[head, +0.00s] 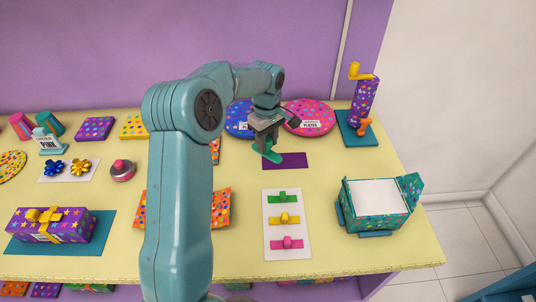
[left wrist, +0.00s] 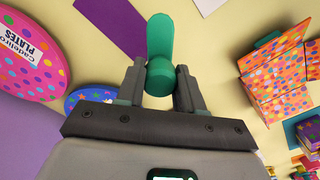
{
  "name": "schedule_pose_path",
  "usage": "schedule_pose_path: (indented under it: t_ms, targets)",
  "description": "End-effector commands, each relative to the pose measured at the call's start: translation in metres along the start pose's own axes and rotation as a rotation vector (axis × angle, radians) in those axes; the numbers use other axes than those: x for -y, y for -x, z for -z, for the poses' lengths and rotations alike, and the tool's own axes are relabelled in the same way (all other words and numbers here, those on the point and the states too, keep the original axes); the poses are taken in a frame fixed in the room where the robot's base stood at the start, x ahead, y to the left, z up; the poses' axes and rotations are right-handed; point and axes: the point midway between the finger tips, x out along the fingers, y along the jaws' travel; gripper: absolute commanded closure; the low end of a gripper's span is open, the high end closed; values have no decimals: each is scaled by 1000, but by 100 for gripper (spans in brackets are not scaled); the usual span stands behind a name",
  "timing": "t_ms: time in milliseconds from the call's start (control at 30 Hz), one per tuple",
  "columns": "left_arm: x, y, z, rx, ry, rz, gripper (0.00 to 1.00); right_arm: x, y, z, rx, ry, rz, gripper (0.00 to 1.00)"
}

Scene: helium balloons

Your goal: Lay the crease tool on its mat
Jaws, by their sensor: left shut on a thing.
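The green crease tool (head: 272,156) is in my left gripper (head: 265,138), whose arm reaches over the table toward the back. In the left wrist view the crease tool (left wrist: 160,38) sits between the two fingers of my left gripper (left wrist: 160,80), with its rounded end at the jaws. The purple mat (head: 292,161) lies flat and bare just right of the tool in the head view. The mat also shows beside the tool in the left wrist view (left wrist: 115,20). The tool appears held above the table; the exact height is unclear. My right gripper is out of view.
Blue plates (head: 236,118) and pink plates (head: 309,118) lie behind the gripper. A white card with ribbons (head: 287,247) lies in front of the mat, and a dotted open box (head: 376,222) stands at right. A dotted orange box (left wrist: 275,75) is near the gripper.

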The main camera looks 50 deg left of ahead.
Motion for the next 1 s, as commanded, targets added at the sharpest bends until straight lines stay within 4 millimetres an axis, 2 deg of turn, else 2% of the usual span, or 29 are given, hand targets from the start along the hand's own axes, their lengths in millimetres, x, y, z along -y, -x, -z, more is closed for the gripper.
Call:
schedule_pose_path:
  t_ms: [33,233,467,867,900,967,1000]
  targets:
    - [1,-9,0,2,0,3,100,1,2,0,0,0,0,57]
    - [-1,-29,1,2,1,3,100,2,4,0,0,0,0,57]
    - [-2,-64,2,1,0,3,100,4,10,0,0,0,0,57]
    - [-3,-72,2,0,0,0,100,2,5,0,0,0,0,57]
    - [-3,-71,2,0,0,0,57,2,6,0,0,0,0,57]
    - [-3,-70,2,0,0,0,38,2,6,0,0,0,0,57]
    - [-3,-70,2,0,0,0,38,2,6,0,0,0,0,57]
